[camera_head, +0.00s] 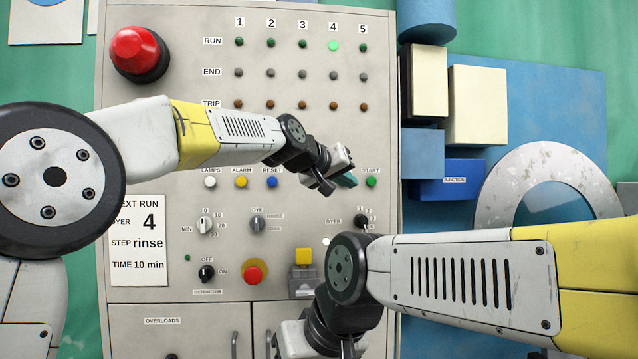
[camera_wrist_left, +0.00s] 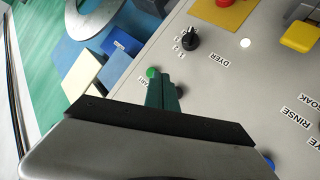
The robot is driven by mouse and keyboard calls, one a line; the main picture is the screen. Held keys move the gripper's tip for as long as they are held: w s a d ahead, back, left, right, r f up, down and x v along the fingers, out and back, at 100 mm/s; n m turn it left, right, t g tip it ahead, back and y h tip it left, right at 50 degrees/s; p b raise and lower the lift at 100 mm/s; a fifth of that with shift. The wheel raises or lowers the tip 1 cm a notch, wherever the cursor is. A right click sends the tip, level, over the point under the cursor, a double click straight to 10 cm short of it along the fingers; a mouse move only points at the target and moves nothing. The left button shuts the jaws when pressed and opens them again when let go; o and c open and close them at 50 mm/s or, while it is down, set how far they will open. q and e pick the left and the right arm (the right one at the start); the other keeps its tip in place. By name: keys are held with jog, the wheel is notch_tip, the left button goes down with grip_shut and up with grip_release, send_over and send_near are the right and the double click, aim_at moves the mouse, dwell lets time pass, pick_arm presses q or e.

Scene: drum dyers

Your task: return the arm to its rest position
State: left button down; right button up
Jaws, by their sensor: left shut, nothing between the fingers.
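My left arm reaches in from the left across the grey control panel (camera_head: 180,60). Its gripper (camera_head: 346,181) is shut and empty, beside the green START button (camera_head: 372,181). In the left wrist view the closed green-tipped fingers (camera_wrist_left: 160,96) appear just below the START button (camera_wrist_left: 152,73); I cannot tell whether they touch it. My right arm comes in from the right, low over the panel. Its gripper is partly cut off at the bottom edge, and its fingers are unclear.
The RUN lamp for 4 (camera_head: 333,45) is lit green. A red mushroom button (camera_head: 138,52) stands out at the upper left. The dyer knob (camera_wrist_left: 190,41) and yellow switch (camera_head: 305,256) project from the panel. Boxes, including the blue junction box (camera_head: 445,182), stand to the right.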

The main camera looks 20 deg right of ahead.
dwell(0.7)
pick_arm(q)
jog(key=s+a+f+n+y, duration=0.15)
jog(key=a+f, duration=0.25)
jog(key=a, duration=0.6)
jog(key=s+a+f+y, duration=0.2)
jog(key=a+f, duration=0.1)
jog(key=a, duration=0.8)
jog(key=s+a+f+n+y, duration=0.15)
jog(key=a+f, duration=0.25)
jog(key=a, duration=0.6)
jog(key=s+a+f+n+g+y, duration=0.1)
jog(key=s+a+f+y, duration=0.4)
jog(key=s+a+f, duration=1.2)
jog(key=shift+s+a+f+n+g, duration=0.4)
jog(key=shift+s+n, duration=0.2)
jog(key=shift+s, duration=0.3)
jog(key=shift+r, duration=0.1)
